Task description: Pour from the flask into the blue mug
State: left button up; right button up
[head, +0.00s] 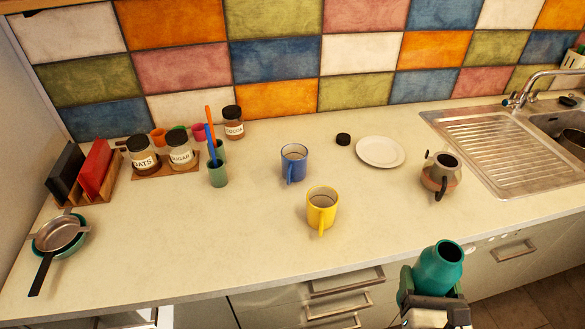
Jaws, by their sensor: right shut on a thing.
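The flask (441,264) is a teal vessel with an open, dark mouth. My right gripper (432,292) is shut on it at the lower right, in front of the counter's edge. The flask is roughly upright with its mouth up; its lower part is hidden by the gripper. The blue mug (294,165) stands upright on the counter, up and left of the flask and apart from it, with its handle towards me. I cannot make out what is inside the mug or the flask. My left gripper does not show.
A yellow mug (322,209) stands between the flask and blue mug. A white plate (380,151), black lid (343,139) and grey-brown pot (440,175) are behind. A utensil cup (218,174), jars (143,155) and pans (60,234) stand left; the sink (487,150) is right.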

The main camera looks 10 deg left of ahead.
aim_at(294, 156)
jog(key=k+u, duration=0.15)
jog(key=u, duration=0.35)
jog(key=k+u, duration=0.1)
jog(key=u, duration=0.4)
jog(key=l+u, duration=0.35)
jog(key=l, duration=0.15)
jog(key=l+u, duration=0.35)
jog(key=l, duration=0.2)
jog(key=i, duration=0.05)
